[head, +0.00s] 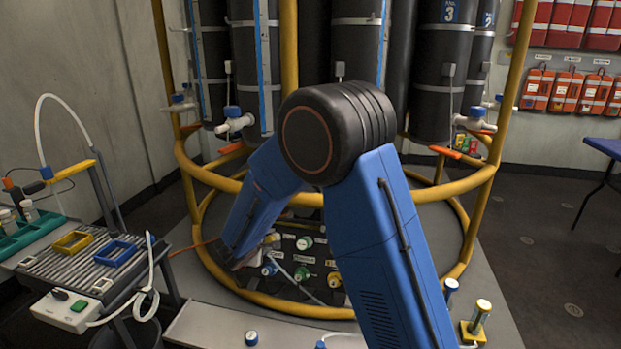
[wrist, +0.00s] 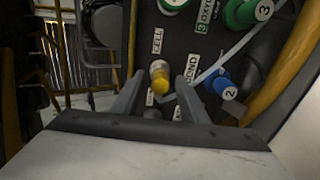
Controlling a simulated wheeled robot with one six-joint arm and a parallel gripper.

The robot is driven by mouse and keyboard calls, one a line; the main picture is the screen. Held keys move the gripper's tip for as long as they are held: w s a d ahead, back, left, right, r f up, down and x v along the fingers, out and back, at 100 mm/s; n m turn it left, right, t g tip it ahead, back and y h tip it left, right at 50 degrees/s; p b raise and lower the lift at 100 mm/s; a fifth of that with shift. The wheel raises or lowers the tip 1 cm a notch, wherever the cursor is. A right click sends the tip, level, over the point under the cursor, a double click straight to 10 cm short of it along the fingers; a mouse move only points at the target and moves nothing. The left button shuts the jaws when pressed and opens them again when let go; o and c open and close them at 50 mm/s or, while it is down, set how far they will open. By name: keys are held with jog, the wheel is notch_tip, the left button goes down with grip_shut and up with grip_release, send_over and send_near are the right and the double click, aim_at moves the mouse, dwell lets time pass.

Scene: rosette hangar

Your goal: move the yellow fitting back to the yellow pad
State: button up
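In the wrist view, a fitting with a white body and a yellow end (wrist: 159,78) sits against the dark panel, below a "CELL" label. My gripper (wrist: 158,88) is open, with one finger on each side of this fitting and visible gaps between. Whether it is plugged in is hard to tell. In the head view, a small yellow base (head: 473,334) on the deck at the lower right carries an upright fitting with a pale yellow top (head: 482,307). A yellow square frame (head: 72,242) lies on the ribbed rack at left. I cannot tell which is the yellow pad.
The panel (head: 318,262) holds several coloured fittings, including a blue one (wrist: 228,91) just right of my gripper and a green one (wrist: 240,12) above. A yellow rail (head: 290,308) rings the panel. A blue square frame (head: 114,254) lies on the rack.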

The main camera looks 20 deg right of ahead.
aim_at(268, 240)
jog(key=shift+c, duration=0.6)
grip_shut()
jog(key=shift+a, duration=0.1)
jog(key=shift+v, duration=2.85)
jog(key=shift+s, duration=0.1)
